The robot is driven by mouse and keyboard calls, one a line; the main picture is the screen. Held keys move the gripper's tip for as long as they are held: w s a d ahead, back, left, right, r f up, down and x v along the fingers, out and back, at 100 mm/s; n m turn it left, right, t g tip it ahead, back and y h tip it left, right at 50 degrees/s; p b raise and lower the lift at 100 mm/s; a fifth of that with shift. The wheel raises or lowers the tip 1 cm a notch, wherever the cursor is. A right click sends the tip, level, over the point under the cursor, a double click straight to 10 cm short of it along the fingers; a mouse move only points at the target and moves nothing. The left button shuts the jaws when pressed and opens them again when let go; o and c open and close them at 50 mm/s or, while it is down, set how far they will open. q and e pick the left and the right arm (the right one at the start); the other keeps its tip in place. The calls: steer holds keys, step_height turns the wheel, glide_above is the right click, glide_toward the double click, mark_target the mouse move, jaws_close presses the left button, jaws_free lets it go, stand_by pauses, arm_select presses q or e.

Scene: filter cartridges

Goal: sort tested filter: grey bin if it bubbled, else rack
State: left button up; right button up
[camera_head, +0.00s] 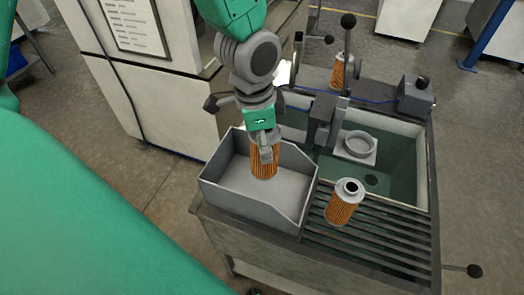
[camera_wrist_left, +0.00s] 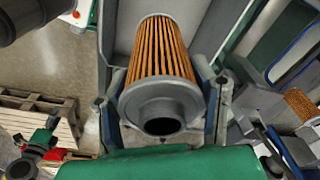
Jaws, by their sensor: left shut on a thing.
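My left gripper (camera_head: 264,150) is shut on an orange pleated filter (camera_head: 264,163). It holds the filter upright over the grey bin (camera_head: 240,208), which looks empty; how far the filter is above the bin floor is hard to tell. In the left wrist view the held filter (camera_wrist_left: 161,75) sits between the fingers, its grey end cap and dark hole facing the camera. A second orange filter (camera_head: 343,205) with a grey cap stands on the slatted rack (camera_head: 390,232) to the right of the bin. My right gripper is not in view.
A tank of dark green liquid (camera_head: 395,170) lies behind the rack, with a grey ring fixture (camera_head: 358,146) in it. Another orange filter (camera_head: 338,70) is at the back by a lever. A control box (camera_head: 415,97) sits at the tank's back right corner. Rack slats beside the standing filter are free.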

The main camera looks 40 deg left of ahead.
arm_select(q)
steer(key=shift+s+d+f, duration=0.1)
steer(key=shift+s+f, duration=0.1)
steer(key=shift+f, duration=0.15)
steer(key=o, duration=1.3)
steer(key=shift+w, duration=0.1)
steer(key=shift+r, duration=0.2)
steer(key=r, duration=0.7)
steer(key=s+r, duration=0.1)
steer(key=r, duration=0.3)
steer(key=shift+a+r, duration=0.25)
steer(key=shift+a, duration=0.15)
